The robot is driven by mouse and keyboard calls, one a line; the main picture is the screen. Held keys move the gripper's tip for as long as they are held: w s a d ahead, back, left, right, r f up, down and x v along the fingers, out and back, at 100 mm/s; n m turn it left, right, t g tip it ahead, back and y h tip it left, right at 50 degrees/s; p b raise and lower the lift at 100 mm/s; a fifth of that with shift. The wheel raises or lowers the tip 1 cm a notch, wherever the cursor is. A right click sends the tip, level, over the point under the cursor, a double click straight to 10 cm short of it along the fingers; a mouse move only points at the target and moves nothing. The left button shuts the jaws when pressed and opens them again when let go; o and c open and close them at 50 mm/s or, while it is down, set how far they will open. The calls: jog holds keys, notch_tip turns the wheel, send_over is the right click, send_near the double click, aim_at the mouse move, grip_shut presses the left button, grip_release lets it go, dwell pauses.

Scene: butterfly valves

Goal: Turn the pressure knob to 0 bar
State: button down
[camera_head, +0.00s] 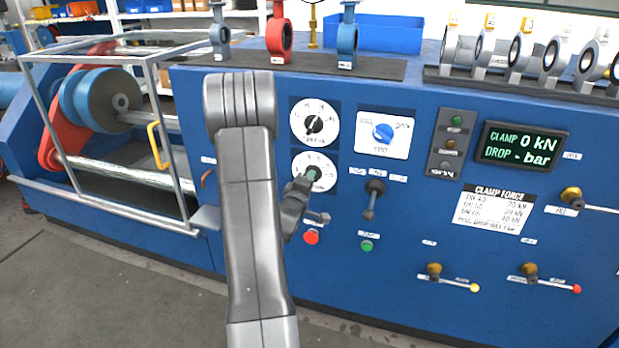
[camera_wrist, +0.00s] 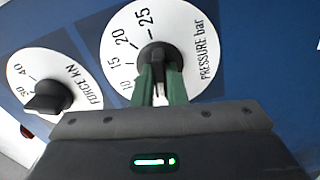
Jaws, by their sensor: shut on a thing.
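The pressure knob (camera_wrist: 157,52) is black and sits at the middle of a white round dial marked "PRESSURE bar" (camera_wrist: 195,35). In the wrist view the marks 10, 15, 20 and 25 show; the lower part of the dial, with any 0 mark, is hidden behind my gripper. My gripper (camera_wrist: 160,75) has green fingers shut on the knob, one on each side. Which mark the knob points at is hard to tell. In the head view my gripper (camera_head: 312,174) reaches the pressure dial (camera_head: 328,163) from the lower left and covers the knob.
The force dial (camera_head: 300,113), with its own black knob, is just above the pressure dial. A blue selector (camera_head: 383,132) is to its right. A red button (camera_head: 311,237) and a black lever (camera_head: 371,200) are close by. The display (camera_head: 522,146) reads 0 kN and "- bar".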

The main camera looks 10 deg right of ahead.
jog(key=shift+n+p, duration=0.3)
jog(key=shift+n, duration=0.9)
jog(key=c, duration=1.5)
grip_release()
jog(key=shift+a, duration=0.1)
jog(key=shift+o, duration=0.2)
jog(key=v, duration=1.3)
jog(key=shift+s+a, duration=0.2)
jog(key=shift+s, duration=0.15)
jog(key=shift+w+d, duration=0.1)
